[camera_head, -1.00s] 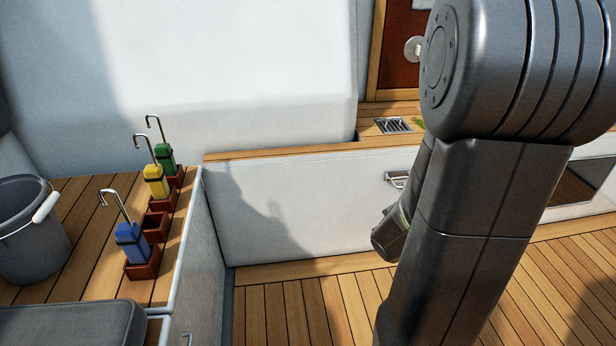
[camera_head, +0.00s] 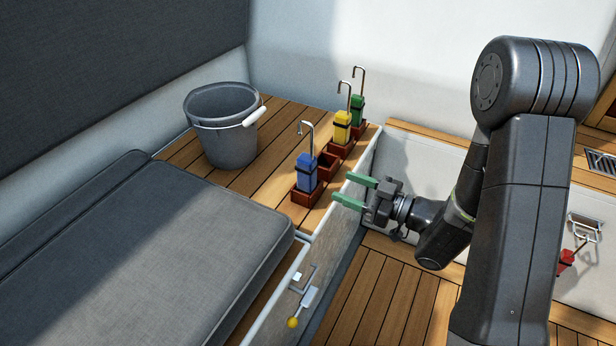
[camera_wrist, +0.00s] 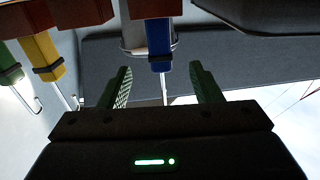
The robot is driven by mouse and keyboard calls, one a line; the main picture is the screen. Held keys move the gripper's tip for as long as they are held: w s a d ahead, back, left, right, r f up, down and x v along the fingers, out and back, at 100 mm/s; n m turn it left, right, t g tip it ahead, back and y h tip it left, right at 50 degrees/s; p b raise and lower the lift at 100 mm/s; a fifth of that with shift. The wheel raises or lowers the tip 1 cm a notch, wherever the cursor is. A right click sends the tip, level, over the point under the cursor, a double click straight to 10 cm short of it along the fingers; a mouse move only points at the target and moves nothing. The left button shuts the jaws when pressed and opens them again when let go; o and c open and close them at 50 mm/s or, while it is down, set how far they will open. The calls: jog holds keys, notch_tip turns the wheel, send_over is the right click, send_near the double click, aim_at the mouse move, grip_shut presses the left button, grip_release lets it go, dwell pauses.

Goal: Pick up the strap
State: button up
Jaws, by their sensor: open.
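Three bundled straps with metal hooks stand upright in red-brown holders on the wooden deck: blue (camera_head: 307,172), yellow (camera_head: 342,127) and green (camera_head: 357,108). Another holder (camera_head: 326,166) between blue and yellow is empty. A red piece with a thin metal rod (camera_head: 566,258) is at the far right, low by the white wall. My gripper (camera_head: 342,188) is open and empty, its green fingers pointing left, right of the blue strap's holder. In the wrist view, the blue strap (camera_wrist: 159,40) appears ahead between the finger tips (camera_wrist: 161,68), apart from them; the yellow strap (camera_wrist: 42,49) is left.
A grey bucket (camera_head: 222,140) stands behind the blue strap. A grey cushion (camera_head: 170,255) fills the left front. A yellow-knobbed lever (camera_head: 293,322) is on the bench's side wall. A metal handle (camera_head: 584,228) is at the right. The wooden floor (camera_head: 395,295) is clear.

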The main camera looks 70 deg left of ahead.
aim_at(301, 170)
jog(key=b+x, duration=0.3)
jog(key=x, duration=1)
jog(key=shift+a+f, duration=0.1)
jog(key=shift+f, duration=0.05)
jog(key=c, duration=1.3)
